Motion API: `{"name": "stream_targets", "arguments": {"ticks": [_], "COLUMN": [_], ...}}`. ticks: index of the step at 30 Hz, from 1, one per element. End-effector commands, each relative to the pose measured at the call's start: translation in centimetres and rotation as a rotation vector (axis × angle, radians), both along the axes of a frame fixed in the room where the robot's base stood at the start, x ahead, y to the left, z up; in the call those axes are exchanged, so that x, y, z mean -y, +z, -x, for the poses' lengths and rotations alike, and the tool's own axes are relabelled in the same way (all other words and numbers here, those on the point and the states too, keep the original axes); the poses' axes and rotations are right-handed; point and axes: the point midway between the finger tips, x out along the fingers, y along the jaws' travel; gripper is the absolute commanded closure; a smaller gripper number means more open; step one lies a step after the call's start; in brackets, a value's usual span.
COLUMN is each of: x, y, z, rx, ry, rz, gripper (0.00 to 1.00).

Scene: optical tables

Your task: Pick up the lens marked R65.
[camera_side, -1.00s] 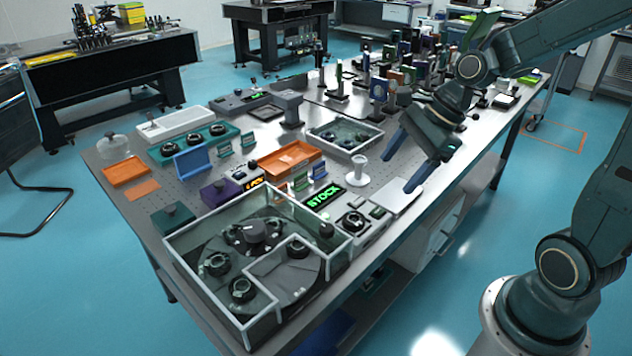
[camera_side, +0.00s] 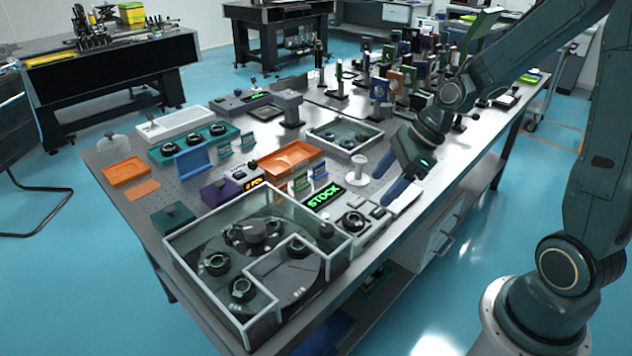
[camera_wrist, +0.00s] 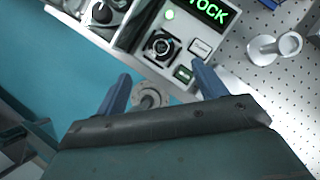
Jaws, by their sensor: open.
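No R65 marking is legible in either view, so I cannot tell which lens bears it. A dark round lens mount (camera_side: 354,221) sits on the grey station beside the green STOCK display (camera_side: 324,196). It also shows in the wrist view (camera_wrist: 161,46), ahead of the fingers. Several dark lens mounts, one of them at the front (camera_side: 241,290), sit on a dark turntable inside a glass-walled enclosure (camera_side: 178,262). More round mounts (camera_side: 218,129) sit in a teal tray. My gripper (camera_side: 384,186) is open and empty, above the table's near edge, right of the STOCK station. Its spread blue fingers (camera_wrist: 161,75) show in the wrist view.
A white pedestal (camera_side: 359,167) stands close to my gripper, with a glass-walled tray (camera_side: 345,136) behind it. An orange tray (camera_side: 290,157) and a blue holder (camera_side: 193,163) lie further left. Upright optics crowd the far end of the table.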

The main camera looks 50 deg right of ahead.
Motion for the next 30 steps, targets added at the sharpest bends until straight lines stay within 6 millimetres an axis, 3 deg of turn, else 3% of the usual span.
{"name": "stream_targets", "arguments": {"ticks": [10,30], "x": [-1.4,-2.2], "y": [-3.5,-5.5], "z": [-1.3,-2.2], "rx": [-0.003,-0.003], "ry": [0.001,0.001], "rz": [-0.001,0.000], "gripper": [0.29,0.29]}}
